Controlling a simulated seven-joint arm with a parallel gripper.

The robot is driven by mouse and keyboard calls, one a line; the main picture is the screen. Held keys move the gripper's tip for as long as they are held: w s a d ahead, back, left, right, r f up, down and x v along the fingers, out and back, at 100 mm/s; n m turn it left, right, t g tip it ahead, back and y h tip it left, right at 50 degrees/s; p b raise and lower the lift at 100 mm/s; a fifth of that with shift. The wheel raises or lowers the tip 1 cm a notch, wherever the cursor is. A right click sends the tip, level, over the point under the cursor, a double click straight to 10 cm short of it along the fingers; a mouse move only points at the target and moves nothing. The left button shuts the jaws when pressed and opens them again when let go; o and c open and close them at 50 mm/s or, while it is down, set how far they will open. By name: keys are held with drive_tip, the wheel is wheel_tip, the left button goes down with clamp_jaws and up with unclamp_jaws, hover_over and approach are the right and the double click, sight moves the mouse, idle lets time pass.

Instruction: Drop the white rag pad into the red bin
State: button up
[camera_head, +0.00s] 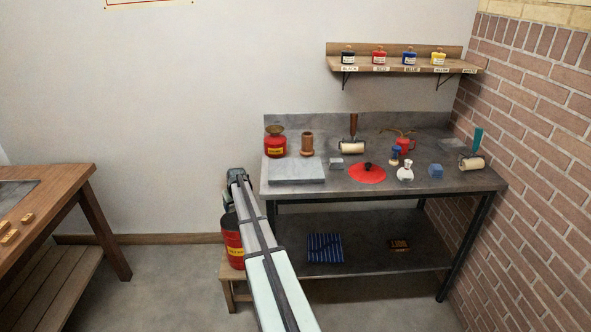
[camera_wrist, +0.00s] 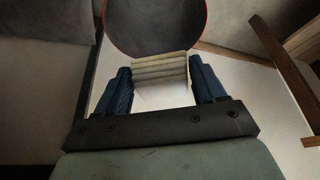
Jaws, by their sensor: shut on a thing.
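The white rag pad (camera_wrist: 160,68) shows in the wrist view as a cream-white, layered block between the blue fingers of my gripper (camera_wrist: 161,80). My gripper is shut on it. The red bin's round dark mouth with its thin red rim (camera_wrist: 205,22) lies just beyond the pad in the wrist view. In the head view the red bin (camera_head: 234,247), with a yellow label, stands left of the workbench, partly hidden by my arm. My gripper (camera_head: 236,175) is above the bin there; its fingers and the pad cannot be made out in that view.
The bin stands on a low wooden stool (camera_head: 228,272). The grey workbench (camera_head: 330,192) is close on the right, with a stone slab (camera_head: 297,172), a red can (camera_head: 275,146), a red disc (camera_head: 367,174) and rollers. A wooden table (camera_head: 75,180) stands far left, with clear floor between.

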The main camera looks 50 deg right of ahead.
drive_tip(key=shift+s+d+f, duration=0.15)
drive_tip(key=shift+d+f, duration=0.8)
drive_tip(key=shift+f, duration=2.9)
drive_tip(key=o, duration=1.1)
drive_tip(key=v, duration=1.4)
drive_tip(key=shift+a+f, duration=0.1)
drive_tip(key=shift+a, duration=0.05)
